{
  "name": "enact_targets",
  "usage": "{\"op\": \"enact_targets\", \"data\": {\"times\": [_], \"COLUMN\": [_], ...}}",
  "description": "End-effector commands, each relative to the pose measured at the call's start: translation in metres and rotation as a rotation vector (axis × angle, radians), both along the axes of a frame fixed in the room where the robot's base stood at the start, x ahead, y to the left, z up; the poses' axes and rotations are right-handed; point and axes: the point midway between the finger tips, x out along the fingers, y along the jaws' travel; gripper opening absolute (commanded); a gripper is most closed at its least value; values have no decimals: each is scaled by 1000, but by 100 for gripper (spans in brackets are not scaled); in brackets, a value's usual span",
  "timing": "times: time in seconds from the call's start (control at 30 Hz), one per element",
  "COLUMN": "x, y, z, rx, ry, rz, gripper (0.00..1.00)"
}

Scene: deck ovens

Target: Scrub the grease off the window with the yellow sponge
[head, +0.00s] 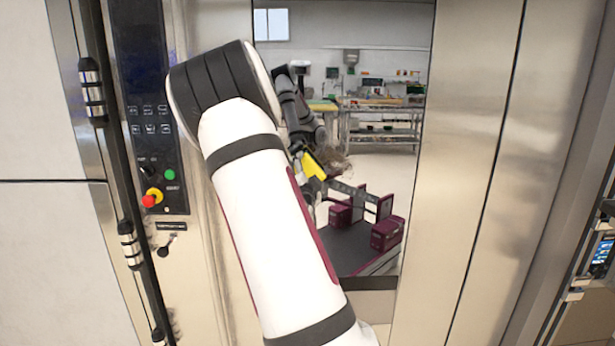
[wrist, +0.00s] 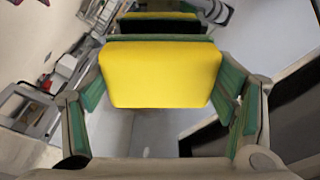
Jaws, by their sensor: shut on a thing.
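The yellow sponge (wrist: 160,73) sits between the green-padded fingers of my gripper (wrist: 162,95), which is shut on it. The window (head: 390,180) is a tall mirror-like pane in the steel oven front. A brownish, hazy grease smear (head: 334,163) shows on it, right beside a yellow patch of sponge (head: 312,166). I cannot tell whether that patch is the sponge or its reflection. The wrist view shows a second yellow block straight ahead of the sponge, its mirror image. Only a narrow band parts the two; contact with the glass cannot be made out. My arm hides the pane's left part.
A dark control panel (head: 150,110) with a red knob and green button is left of the window. A vertical black handle bar (head: 122,200) runs further left. Bare steel (head: 470,150) lies to the right. Shelves and room seen in the pane are reflections.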

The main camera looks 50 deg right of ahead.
Motion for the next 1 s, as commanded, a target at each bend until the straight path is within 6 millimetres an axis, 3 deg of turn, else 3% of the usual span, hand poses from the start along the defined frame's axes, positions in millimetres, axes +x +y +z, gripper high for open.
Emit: {"op": "enact_targets", "data": {"times": [1.0], "x": [6], "y": [-6], "z": [0], "rx": [-1], "ry": [-2], "rz": [1], "gripper": [56]}}
